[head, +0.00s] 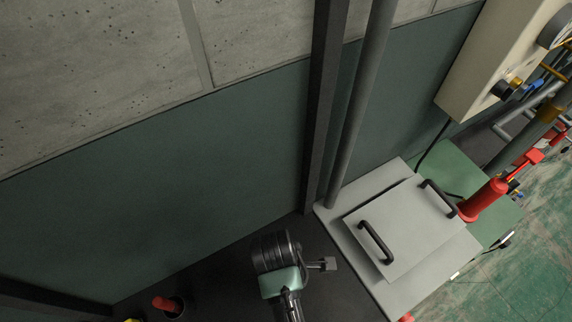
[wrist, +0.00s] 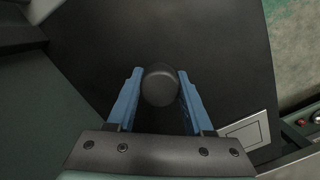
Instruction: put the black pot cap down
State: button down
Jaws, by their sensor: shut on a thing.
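The black pot cap (wrist: 160,86) shows in the wrist view as a round, dark, smooth knob. It sits between the two blue fingers of my gripper (wrist: 160,76), which is shut on it. A dark flat surface (wrist: 215,45) lies beneath the cap; I cannot tell whether the cap touches it or hangs above it. In the head view my arm reaches over the same dark surface (head: 215,285). The cap cannot be made out there.
A pale grey board with a two-handled plate (head: 405,225) lies to the right in the head view. Beyond it stand a red cylinder (head: 483,200) and a beige box (head: 495,55). A red-topped item (head: 167,304) is at the lower left. A grey pole (head: 360,105) rises behind.

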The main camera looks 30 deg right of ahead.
jog(key=shift+f, duration=3.05)
jog(key=shift+f, duration=0.1)
jog(key=shift+c, duration=1.4)
grip_release()
jog(key=r, duration=0.7)
jog(key=a+r, duration=0.1)
jog(key=r, duration=0.3)
jog(key=shift+w, duration=0.4)
jog(key=shift+a+r, duration=0.15)
jog(key=shift+r, duration=0.4)
jog(key=shift+s, duration=0.1)
